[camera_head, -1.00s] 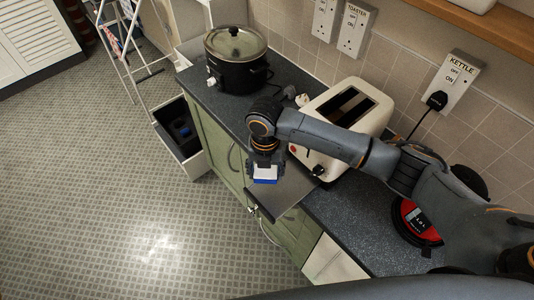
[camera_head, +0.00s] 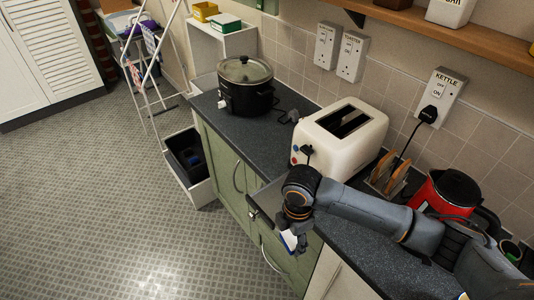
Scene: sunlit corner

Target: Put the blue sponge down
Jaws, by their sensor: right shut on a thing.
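My right gripper (camera_head: 295,236) hangs in front of the counter edge, pointing down, near the green cabinet fronts. It is shut on the blue sponge (camera_head: 289,240), which shows as a small white and blue piece, tilted and partly hidden by the fingers. I cannot tell its exact height, but nothing is seen touching it from below. My left gripper is not in view.
A pulled-out drawer (camera_head: 262,198) shows beside my arm. The dark counter (camera_head: 237,135) holds a slow cooker (camera_head: 246,86), a cream toaster (camera_head: 340,138), a toast rack (camera_head: 388,174) and a red kettle (camera_head: 448,196).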

